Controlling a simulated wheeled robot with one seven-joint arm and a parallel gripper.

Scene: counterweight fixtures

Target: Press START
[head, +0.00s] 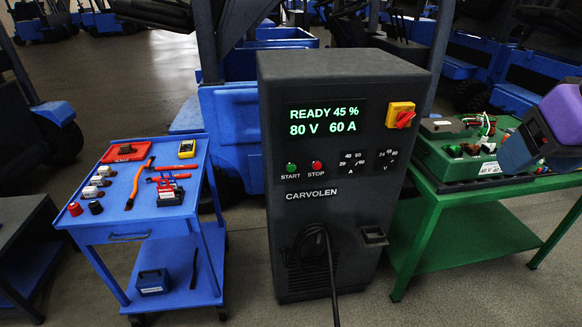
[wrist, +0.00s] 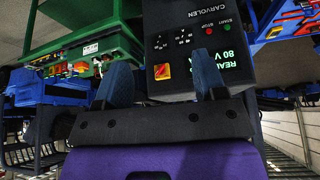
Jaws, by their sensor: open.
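The green START button (head: 291,167) is on the front of the dark grey CARVOLEN charger (head: 330,240), left of the red STOP button (head: 317,166). The charger's display (head: 325,120) reads READY 45 %, 80 V, 60 A. In the wrist view, the panel is upside down, with the START button (wrist: 227,21) at upper right. My gripper (wrist: 162,77) is open and empty, its two blue-grey fingers apart. The right finger covers part of the display. In the head view, my purple gripper body is at the right edge, away from both buttons.
A red-and-yellow rotary switch (head: 402,115) is at the panel's upper right. A black cable (head: 330,260) hangs from the charger's lower front. A blue tool cart (head: 130,222) stands left, a green table (head: 470,215) right. Blue vehicles fill the background.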

